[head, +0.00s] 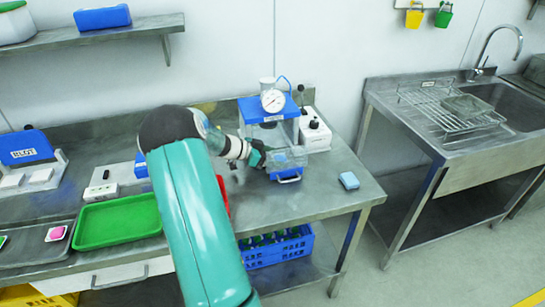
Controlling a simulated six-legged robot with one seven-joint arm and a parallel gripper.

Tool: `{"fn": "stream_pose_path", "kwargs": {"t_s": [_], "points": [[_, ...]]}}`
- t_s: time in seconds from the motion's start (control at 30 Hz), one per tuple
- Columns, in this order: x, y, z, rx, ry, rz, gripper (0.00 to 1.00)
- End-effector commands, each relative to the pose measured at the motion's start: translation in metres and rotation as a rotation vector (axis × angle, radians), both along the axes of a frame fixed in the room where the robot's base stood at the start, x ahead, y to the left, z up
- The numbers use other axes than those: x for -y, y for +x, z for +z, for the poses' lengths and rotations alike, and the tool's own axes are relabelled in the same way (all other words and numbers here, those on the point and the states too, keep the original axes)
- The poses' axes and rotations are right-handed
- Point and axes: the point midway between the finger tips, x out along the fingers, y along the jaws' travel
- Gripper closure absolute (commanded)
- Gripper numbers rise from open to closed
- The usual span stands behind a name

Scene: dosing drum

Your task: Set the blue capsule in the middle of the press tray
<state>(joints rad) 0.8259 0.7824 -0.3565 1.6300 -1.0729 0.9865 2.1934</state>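The press (268,108) has a blue top and a round white gauge, and stands near the back right of the steel bench. In front of it is a clear-sided tray (290,158) with a blue base and a handle at its front. I take this for the press tray. My gripper (262,157), dark and small in this view, is at the left edge of this tray. Whether its fingers are open or shut is too small to tell. I cannot make out a blue capsule; it may be hidden by my arm or the gripper.
A white box with knobs (316,134) stands beside the press. A green tray (118,221) is at the left, and my teal arm covers the bench middle. A sink (515,112) stands apart at right.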

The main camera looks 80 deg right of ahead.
Motion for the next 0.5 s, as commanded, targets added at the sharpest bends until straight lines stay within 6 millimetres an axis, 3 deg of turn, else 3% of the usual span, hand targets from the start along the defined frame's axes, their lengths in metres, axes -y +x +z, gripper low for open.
{"fn": "stream_pose_path", "kwargs": {"t_s": [0.27, 0.5], "points": [[-0.004, 0.007, 0.007, 0.001, -0.002, 0.004, 0.33], [-0.027, 0.042, 0.030, 0.002, -0.002, 0.005, 0.33]]}}
